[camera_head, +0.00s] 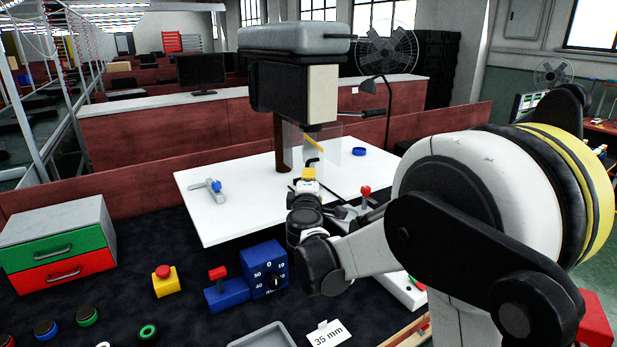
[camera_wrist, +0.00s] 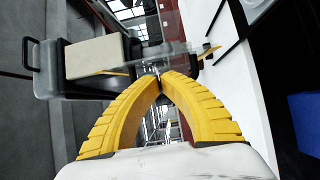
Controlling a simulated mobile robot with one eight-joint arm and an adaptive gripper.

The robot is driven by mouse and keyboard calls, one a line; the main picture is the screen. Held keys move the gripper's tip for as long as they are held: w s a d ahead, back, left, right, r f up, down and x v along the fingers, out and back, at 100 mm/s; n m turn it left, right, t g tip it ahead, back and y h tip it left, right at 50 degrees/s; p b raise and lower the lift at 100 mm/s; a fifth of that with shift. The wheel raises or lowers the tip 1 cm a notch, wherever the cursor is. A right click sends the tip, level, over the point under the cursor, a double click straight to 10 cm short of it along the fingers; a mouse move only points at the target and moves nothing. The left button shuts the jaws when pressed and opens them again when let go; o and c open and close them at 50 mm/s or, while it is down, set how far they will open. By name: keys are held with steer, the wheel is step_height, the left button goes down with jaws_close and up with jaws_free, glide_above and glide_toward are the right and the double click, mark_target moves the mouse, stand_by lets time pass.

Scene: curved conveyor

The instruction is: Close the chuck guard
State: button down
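The drill press (camera_head: 294,85) stands on the white table at the back centre. Its chuck guard (camera_head: 331,152) is a clear pane hanging below the drill head, with a yellow strip on it. The pane is hard to make out, and I cannot tell exactly how far it is swung. My gripper (camera_head: 309,172) is just in front of and below the guard. In the wrist view, the yellow fingers of my gripper (camera_wrist: 160,74) come together at the tips with nothing visible between them. The clear guard (camera_wrist: 172,30) shows beyond the tips; contact cannot be told.
The white table (camera_head: 225,222) holds a small clamp (camera_head: 207,190) at left and a blue ring (camera_head: 359,152) at right. A red-knobbed lever (camera_head: 366,192) stands close to my arm. The front bench has a blue dial box (camera_head: 265,268), a yellow button box (camera_head: 165,281) and drawers (camera_head: 60,245).

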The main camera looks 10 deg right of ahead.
steer(key=shift+s+d, duration=0.1)
steer(key=shift+d, duration=0.75)
steer(key=w+d+n+y+p, duration=0.2)
steer(key=w+d+n+y, duration=0.2)
steer(key=w+d, duration=0.9)
steer(key=shift+d+n+y, duration=0.4)
steer(key=shift+d+y, duration=0.55)
steer(key=shift+y, duration=0.65)
steer(key=shift+w, duration=0.1)
